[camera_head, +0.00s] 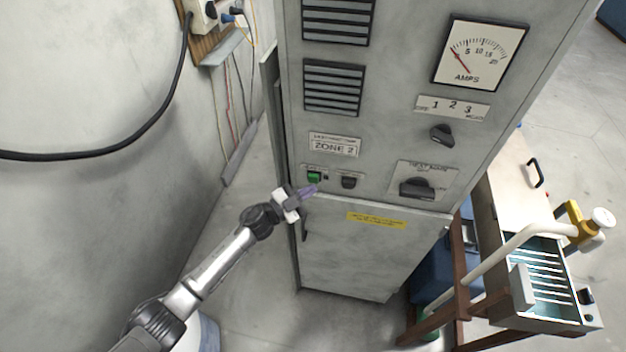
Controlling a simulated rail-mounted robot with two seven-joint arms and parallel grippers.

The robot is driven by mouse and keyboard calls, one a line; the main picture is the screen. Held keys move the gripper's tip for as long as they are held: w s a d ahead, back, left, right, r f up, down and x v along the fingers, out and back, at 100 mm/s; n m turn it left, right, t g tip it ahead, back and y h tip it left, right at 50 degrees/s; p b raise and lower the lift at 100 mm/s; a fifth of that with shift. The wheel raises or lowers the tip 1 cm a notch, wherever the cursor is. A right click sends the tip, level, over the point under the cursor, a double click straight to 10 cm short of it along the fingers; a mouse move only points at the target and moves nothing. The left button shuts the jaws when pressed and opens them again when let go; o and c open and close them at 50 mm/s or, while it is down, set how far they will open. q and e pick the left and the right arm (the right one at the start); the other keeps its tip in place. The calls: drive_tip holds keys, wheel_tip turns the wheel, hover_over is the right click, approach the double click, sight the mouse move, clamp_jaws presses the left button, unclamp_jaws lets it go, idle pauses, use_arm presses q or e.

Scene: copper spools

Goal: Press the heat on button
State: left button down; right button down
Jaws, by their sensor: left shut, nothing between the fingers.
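A grey control cabinet (390,150) stands in the middle of the head view. A small green button (314,177) sits low on its panel, under the "ZONE 2" plate (334,146), with a small label above it that is too small to read. A dark button (348,182) is just to its right. My left gripper (311,189) comes in from the lower left, and its shut, empty fingertips are just below the green button. I cannot tell whether they touch the panel. My right gripper is not in view.
A black rotary switch (417,188) and a selector knob (443,134) are further right on the panel, below the amps gauge (480,52). A lower door (352,250) has a yellow label. A bench (497,196) with equipment stands at right.

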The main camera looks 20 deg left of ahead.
use_arm(q)
drive_tip(key=shift+w, duration=0.15)
drive_tip(key=shift+w, duration=0.3)
drive_tip(key=shift+w+a+b, duration=0.1)
drive_tip(key=shift+w+b, duration=0.3)
idle(0.8)
drive_tip(key=shift+s, duration=0.15)
drive_tip(key=shift+s+p, duration=0.7)
drive_tip(key=s+p, duration=0.2)
drive_tip(key=s, duration=0.1)
drive_tip(key=s+d+p, duration=0.1)
drive_tip(key=s, duration=0.1)
idle(0.6)
